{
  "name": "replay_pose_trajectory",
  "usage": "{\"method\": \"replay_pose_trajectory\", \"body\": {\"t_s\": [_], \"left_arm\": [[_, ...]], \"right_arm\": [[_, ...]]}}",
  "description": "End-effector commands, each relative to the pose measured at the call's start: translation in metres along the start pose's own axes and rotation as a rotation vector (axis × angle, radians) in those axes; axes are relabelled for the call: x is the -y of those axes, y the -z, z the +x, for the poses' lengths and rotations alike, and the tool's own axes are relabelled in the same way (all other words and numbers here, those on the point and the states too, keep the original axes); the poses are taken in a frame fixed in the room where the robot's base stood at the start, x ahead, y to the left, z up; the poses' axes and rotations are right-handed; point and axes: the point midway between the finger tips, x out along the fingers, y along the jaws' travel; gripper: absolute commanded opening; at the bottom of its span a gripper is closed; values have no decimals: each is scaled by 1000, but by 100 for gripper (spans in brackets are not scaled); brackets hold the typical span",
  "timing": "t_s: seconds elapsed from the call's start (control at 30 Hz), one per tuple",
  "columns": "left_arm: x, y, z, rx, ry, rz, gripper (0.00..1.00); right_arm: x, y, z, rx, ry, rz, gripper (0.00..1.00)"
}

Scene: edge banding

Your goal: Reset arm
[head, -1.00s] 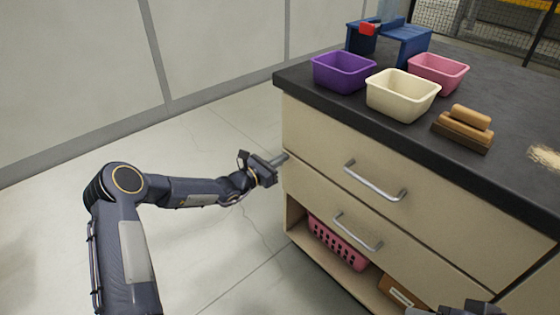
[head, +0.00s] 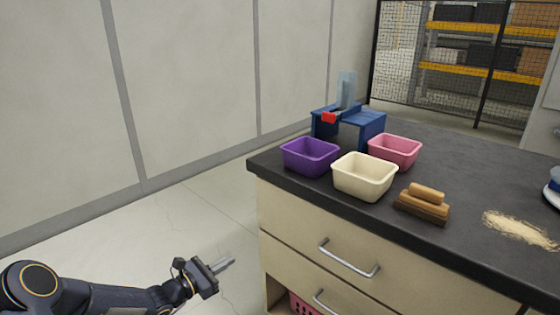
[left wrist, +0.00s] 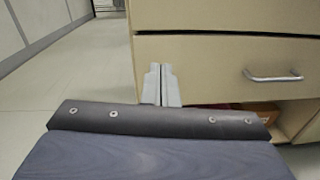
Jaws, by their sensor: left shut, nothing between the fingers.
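My left gripper (head: 227,264) is in the head view at the lower left, beside the left end of the cabinet (head: 290,222). Its fingers are together and hold nothing. In the left wrist view the closed left gripper fingers (left wrist: 161,84) show in front of the cabinet's drawer fronts (left wrist: 215,65). I cannot tell from that view how near they are to the cabinet. My right gripper is not in view.
On the dark worktop (head: 440,180) stand a purple bin (head: 310,157), a cream bin (head: 364,177), a pink bin (head: 395,151), a blue stand (head: 362,122) and a wooden brush (head: 424,203). Shavings (head: 520,229) lie at right. Drawer handles (head: 348,259) stick out. Floor at left is clear.

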Motion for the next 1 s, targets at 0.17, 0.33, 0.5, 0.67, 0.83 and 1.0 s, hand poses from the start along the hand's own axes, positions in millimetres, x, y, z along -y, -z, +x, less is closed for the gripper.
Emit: {"method": "replay_pose_trajectory", "body": {"t_s": [0.17, 0.33, 0.5, 0.67, 0.83, 1.0], "left_arm": [[58, -76, -15, -48, 252, 368, 0], [125, -127, -59, -124, 514, 777, 0], [178, -152, -120, -215, 727, 1165, 0], [210, -157, -181, -313, 877, 1494, 0], [226, -152, -227, -399, 969, 1732, 0], [233, -145, -258, -470, 1020, 1906, 0]], "right_arm": [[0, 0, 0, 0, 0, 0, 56], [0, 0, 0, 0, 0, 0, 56], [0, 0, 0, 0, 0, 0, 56], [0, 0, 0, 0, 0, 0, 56], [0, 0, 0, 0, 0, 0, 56], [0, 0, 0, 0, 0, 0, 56]]}}
